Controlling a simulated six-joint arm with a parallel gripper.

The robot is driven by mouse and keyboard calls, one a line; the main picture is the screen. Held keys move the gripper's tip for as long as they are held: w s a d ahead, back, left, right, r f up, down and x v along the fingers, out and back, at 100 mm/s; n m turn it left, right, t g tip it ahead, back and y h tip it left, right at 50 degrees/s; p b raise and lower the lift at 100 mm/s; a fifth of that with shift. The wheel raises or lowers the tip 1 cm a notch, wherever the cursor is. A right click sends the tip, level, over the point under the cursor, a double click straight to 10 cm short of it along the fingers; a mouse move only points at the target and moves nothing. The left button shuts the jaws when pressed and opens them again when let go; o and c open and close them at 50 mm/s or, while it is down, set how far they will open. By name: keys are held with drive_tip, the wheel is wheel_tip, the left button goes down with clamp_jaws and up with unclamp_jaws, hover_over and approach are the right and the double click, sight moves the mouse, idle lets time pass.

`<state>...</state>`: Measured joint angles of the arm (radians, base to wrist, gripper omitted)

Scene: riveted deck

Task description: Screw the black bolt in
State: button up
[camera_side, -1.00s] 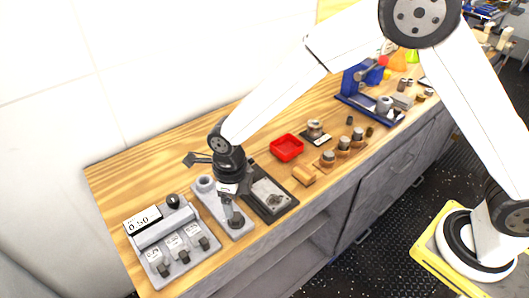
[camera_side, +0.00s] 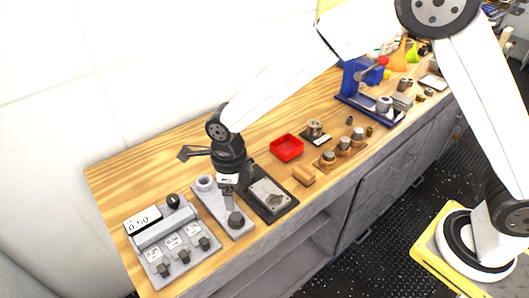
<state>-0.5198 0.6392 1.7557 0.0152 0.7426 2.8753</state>
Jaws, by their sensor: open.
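The black bolt (camera_side: 236,220) stands in the front end of a grey plate (camera_side: 241,233) on the wooden bench. Its dark head shows above the plate; how deep it sits I cannot tell. My gripper (camera_side: 228,192) is above and slightly behind the bolt head, pointing down, open and apart from it. A grey ring-shaped boss (camera_side: 205,183) is at the back end of the same plate.
A grey panel with a 0.50 display and several dark knobs (camera_side: 168,243) stands to the left. A dark tray with a metal plate (camera_side: 268,194) is close on the right. A red tray (camera_side: 287,148), wooden blocks (camera_side: 304,175) and a blue press (camera_side: 362,82) lie farther right.

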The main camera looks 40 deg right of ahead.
sight(236, 216)
drive_tip(key=n, duration=0.3)
drive_tip(key=shift+n, duration=0.4)
drive_tip(key=n, duration=1)
drive_tip(key=shift+f+n, duration=0.1)
drive_tip(key=shift+n, duration=0.3)
drive_tip(key=n, duration=0.6)
drive_tip(key=shift+n, duration=0.4)
drive_tip(key=n, duration=0.8)
drive_tip(key=shift+f, duration=0.1)
drive_tip(key=n, duration=0.5)
drive_tip(key=shift+a+n, duration=0.1)
drive_tip(key=shift+n, duration=0.2)
drive_tip(key=n, duration=0.5)
drive_tip(key=shift+s, duration=0.1)
drive_tip(key=n, duration=1.2)
drive_tip(key=shift+f+n, duration=0.1)
drive_tip(key=shift+n, duration=0.2)
drive_tip(key=shift+f, duration=3.85)
